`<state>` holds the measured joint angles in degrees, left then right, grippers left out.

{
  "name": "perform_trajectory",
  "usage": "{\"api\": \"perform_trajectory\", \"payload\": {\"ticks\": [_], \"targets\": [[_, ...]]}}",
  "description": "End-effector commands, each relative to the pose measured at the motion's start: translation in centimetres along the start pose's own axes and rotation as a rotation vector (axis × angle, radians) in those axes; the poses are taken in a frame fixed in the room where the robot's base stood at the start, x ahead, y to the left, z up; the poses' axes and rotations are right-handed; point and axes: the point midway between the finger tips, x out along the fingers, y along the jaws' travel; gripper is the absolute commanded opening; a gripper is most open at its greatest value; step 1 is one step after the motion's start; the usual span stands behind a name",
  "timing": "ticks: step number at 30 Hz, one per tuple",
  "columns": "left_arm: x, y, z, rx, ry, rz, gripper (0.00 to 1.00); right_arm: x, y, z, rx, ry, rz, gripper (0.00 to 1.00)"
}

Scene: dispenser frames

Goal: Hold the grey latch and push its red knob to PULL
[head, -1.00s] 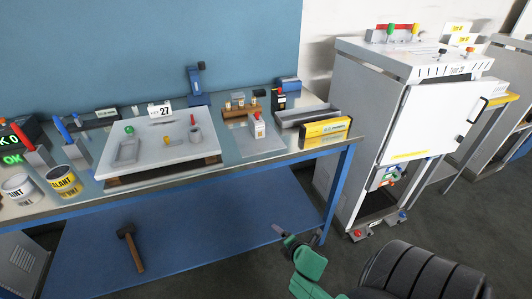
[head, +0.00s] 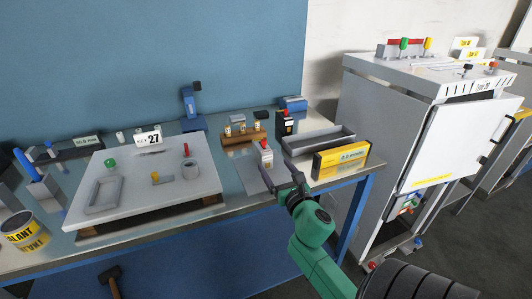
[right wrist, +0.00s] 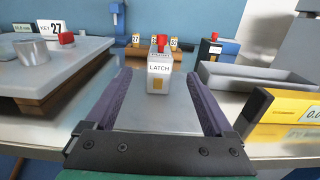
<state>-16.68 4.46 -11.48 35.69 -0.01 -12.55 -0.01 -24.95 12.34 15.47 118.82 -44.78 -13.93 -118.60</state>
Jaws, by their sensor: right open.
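The grey latch (head: 266,158) is a small pale upright block standing on a grey mat on the bench, with a red knob (head: 264,144) at its top. In the right wrist view the latch (right wrist: 159,80) reads LATCH on its front, and its red knob (right wrist: 161,43) shows above. I cannot read a PULL mark. My right gripper (head: 277,176) is open and empty, just in front of the latch and pointing at it. In the right wrist view the latch stands beyond and between the fingers (right wrist: 157,82), apart from both. My left gripper is not in view.
A yellow box (head: 341,160) and an open grey tray (head: 318,140) stand right of the latch. A wooden block with small labelled pieces (head: 240,134) is behind it. A raised white board (head: 140,195) lies to the left. The mat before the latch is clear.

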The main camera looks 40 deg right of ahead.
Motion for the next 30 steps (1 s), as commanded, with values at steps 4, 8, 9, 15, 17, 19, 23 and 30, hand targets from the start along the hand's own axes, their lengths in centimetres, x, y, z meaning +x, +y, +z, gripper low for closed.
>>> {"api": "perform_trajectory", "payload": {"ticks": [4, 8, 9, 15, 17, 19, 23, 30], "targets": [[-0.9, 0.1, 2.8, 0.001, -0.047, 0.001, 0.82, 3.9, 0.0, 0.4, 0.002, -0.003, -0.001, 0.88], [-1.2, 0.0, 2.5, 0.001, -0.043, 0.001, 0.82, 7.1, 0.0, 0.2, 0.004, -0.001, -0.001, 0.88], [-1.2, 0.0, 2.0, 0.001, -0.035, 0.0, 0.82, 8.0, 0.0, 0.2, 0.005, -0.001, -0.001, 0.88], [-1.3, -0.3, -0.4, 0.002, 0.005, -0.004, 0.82, 11.2, 0.0, 0.0, 0.004, 0.001, -0.001, 0.88], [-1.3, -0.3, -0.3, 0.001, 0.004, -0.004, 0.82, 11.6, 0.0, 0.0, 0.003, 0.002, 0.0, 0.88], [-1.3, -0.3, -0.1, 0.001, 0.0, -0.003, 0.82, 11.7, 0.0, -0.1, 0.002, 0.002, 0.001, 0.88], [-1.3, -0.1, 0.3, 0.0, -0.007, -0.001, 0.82, 11.7, 0.0, -0.1, 0.002, 0.002, 0.001, 0.88], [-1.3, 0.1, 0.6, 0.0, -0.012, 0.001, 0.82, 11.7, 0.0, -0.1, 0.003, 0.002, 0.001, 0.15]]}}
